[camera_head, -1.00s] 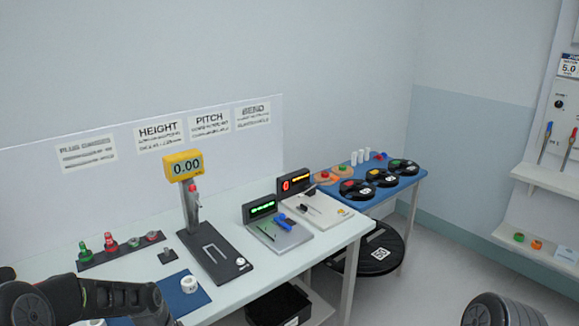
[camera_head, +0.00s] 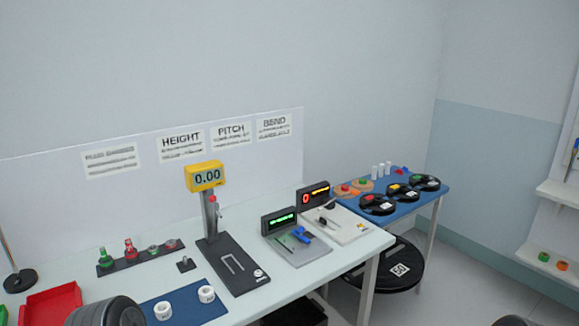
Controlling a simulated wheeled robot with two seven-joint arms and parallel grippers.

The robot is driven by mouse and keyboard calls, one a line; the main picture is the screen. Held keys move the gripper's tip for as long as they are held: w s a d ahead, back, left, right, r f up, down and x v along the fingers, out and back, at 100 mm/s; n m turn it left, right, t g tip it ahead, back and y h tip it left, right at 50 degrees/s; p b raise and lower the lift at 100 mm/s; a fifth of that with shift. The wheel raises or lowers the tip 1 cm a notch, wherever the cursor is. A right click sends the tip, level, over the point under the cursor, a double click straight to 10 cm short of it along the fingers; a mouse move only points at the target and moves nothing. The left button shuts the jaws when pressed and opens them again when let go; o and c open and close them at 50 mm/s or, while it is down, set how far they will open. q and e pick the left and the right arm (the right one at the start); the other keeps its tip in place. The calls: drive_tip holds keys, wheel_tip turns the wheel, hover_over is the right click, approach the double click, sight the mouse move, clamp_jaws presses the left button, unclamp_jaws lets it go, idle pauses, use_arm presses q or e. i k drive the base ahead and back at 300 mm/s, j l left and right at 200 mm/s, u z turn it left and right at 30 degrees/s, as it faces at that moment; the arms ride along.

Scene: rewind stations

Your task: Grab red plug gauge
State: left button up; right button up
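The red plug gauge (camera_head: 130,248) stands upright in a dark rack (camera_head: 106,272) at the left of the white table. A green plug gauge (camera_head: 104,256) stands to its left. Two shorter pieces with green and red marks sit to its right in the same rack. Nothing covers the red gauge. A dark rounded part of my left arm shows at the bottom edge, below the rack. Neither gripper shows in the view.
A red tray (camera_head: 50,304) lies left of the rack. A blue mat (camera_head: 182,303) with two white rings is in front. The height gauge (camera_head: 207,180) stands to the right, with a small dark stub (camera_head: 186,264) between it and the rack.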

sight(129, 247)
drive_tip(key=j+u, duration=0.3)
drive_tip(key=i+j+u, duration=0.25)
drive_tip(key=j, duration=0.2)
drive_tip(key=j+u, duration=0.3)
drive_tip(key=z, duration=0.1)
